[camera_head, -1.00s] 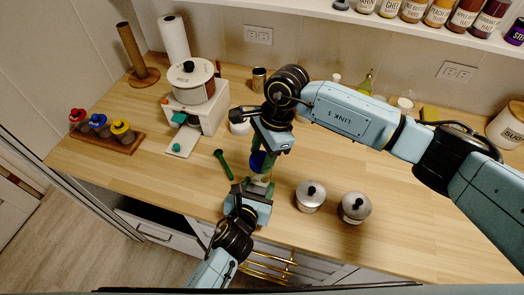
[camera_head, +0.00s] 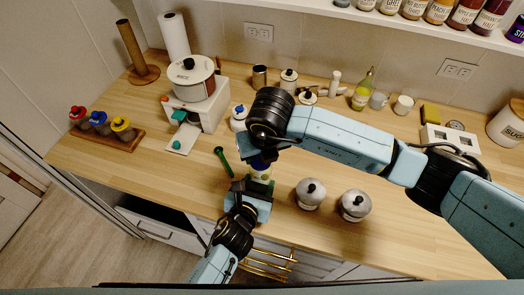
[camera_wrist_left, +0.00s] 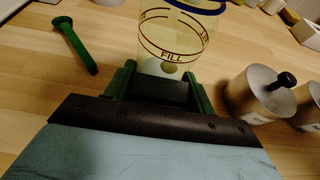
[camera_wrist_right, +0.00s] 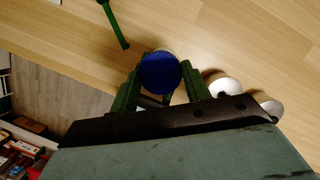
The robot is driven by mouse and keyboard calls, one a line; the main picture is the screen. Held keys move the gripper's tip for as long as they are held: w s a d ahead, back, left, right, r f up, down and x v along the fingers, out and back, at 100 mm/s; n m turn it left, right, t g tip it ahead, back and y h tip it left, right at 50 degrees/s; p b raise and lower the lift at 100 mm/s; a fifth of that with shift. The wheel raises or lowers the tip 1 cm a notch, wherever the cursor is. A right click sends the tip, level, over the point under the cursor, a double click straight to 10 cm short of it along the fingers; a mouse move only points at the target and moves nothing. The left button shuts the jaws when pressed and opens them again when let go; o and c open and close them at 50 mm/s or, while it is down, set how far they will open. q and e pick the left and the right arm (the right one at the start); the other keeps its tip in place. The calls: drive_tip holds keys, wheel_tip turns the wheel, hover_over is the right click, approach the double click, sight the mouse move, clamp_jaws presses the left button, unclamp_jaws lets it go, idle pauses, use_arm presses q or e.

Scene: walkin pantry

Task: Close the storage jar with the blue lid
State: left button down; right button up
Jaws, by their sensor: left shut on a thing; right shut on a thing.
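The clear storage jar (camera_wrist_left: 172,38), marked FILL, stands on the counter near its front edge. My left gripper (camera_head: 256,184) is shut on the jar low on its body; its green fingers flank the jar in the left wrist view (camera_wrist_left: 160,85). The blue lid (camera_wrist_right: 160,73) is between the green fingers of my right gripper (camera_wrist_right: 161,82), which is shut on it from above. In the head view the right gripper is directly over the jar, hiding most of the lid. A blue edge shows at the jar's top; I cannot tell whether the lid is fully seated.
A green tool (camera_head: 222,160) lies left of the jar. Two metal canisters (camera_head: 310,193) (camera_head: 355,206) stand close on the right. A rack of coloured-lid jars (camera_head: 118,140) is at the left, and a white appliance (camera_head: 197,107) behind.

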drive_tip(key=m, duration=0.2)
drive_tip(key=m+h, duration=0.1)
drive_tip(key=m, duration=0.3)
drive_tip(key=shift+a+h, duration=0.25)
drive_tip(key=shift+h, duration=0.15)
drive_tip(key=m, duration=0.3)
drive_tip(key=m+h, duration=0.1)
drive_tip(key=m, duration=0.2)
drive_tip(key=shift+w+a+m+g+h, duration=0.1)
drive_tip(key=shift+a+m+g+h, duration=0.05)
drive_tip(key=shift+m+g+h, duration=0.2)
drive_tip(key=m+g, duration=0.1)
drive_tip(key=m, duration=0.5)
drive_tip(key=shift+w+m+g+h, duration=0.1)
drive_tip(key=shift+m+g+h, duration=0.25)
drive_tip(key=m+g, duration=0.1)
drive_tip(key=m, duration=0.5)
drive_tip(key=shift+w+g, duration=0.15)
drive_tip(key=shift+g, duration=0.25)
drive_tip(key=o, duration=0.9)
drive_tip(key=shift+o, duration=0.2)
